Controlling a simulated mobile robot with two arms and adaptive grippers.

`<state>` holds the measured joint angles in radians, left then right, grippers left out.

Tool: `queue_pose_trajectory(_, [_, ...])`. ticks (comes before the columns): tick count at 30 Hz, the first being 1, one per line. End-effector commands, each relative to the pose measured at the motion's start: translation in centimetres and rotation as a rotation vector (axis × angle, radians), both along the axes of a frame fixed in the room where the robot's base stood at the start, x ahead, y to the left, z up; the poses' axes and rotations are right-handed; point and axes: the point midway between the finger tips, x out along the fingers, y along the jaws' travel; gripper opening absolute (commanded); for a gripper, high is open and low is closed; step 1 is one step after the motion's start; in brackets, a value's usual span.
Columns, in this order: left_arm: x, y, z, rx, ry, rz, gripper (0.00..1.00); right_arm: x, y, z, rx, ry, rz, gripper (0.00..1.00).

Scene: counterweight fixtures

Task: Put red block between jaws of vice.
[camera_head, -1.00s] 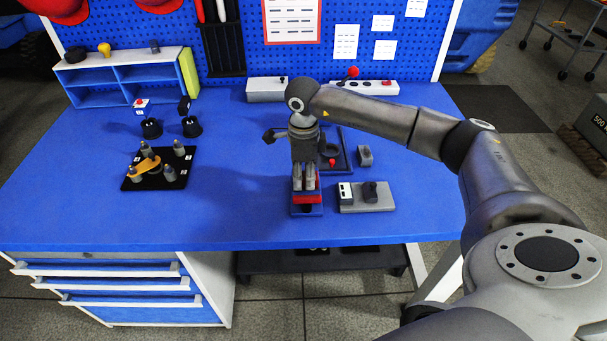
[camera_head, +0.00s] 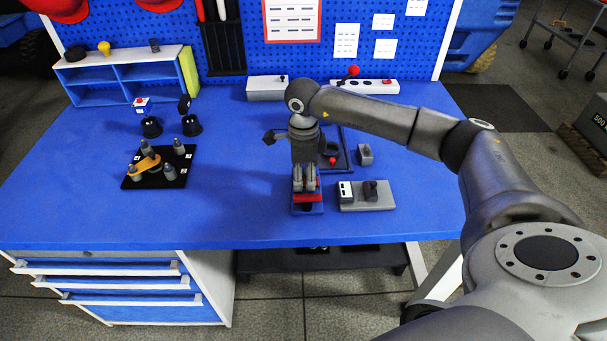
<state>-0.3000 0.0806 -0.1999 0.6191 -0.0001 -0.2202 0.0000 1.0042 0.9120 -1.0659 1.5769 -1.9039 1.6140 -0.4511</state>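My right gripper (camera_head: 304,187) points straight down over a small blue fixture (camera_head: 308,211) near the table's front edge. A red block-like piece (camera_head: 308,198) shows at its fingertips, low over the fixture or on it. The fingers hide part of the red piece, and I cannot tell whether they grip it. I also cannot tell for certain whether the blue fixture is the vice, as its jaws are not clear. My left gripper is out of view.
A grey fixture with a black part (camera_head: 378,196) stands just right of the gripper. A small grey block (camera_head: 365,154) is behind it. A black board with grey weights (camera_head: 178,181) lies at left. The table between is clear.

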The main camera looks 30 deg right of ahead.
Motion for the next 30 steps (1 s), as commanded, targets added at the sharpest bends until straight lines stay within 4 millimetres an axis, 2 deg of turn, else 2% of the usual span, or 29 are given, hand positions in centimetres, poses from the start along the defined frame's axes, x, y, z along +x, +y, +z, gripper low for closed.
queue_pose_trajectory(3, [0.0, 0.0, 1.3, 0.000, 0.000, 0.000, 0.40, 0.0, 0.0, 1.6, -0.001, -0.001, -0.001, 0.51])
queue_pose_trajectory(6, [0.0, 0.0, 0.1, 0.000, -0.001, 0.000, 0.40, 0.2, 0.0, 3.5, 0.000, -0.009, 0.000, 0.51])
queue_pose_trajectory(12, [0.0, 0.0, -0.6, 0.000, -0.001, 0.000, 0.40, 0.2, 0.0, 8.3, 0.000, -0.011, 0.000, 0.51])
queue_pose_trajectory(18, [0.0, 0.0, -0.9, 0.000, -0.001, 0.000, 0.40, 0.2, 0.0, 11.7, 0.000, -0.007, -0.001, 0.51])
queue_pose_trajectory(22, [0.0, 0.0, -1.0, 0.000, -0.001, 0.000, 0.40, 0.1, 0.0, 12.8, 0.000, -0.006, -0.002, 0.51])
queue_pose_trajectory(30, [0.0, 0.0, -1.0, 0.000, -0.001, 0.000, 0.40, 0.1, 0.0, 13.2, 0.000, -0.005, -0.002, 0.51])
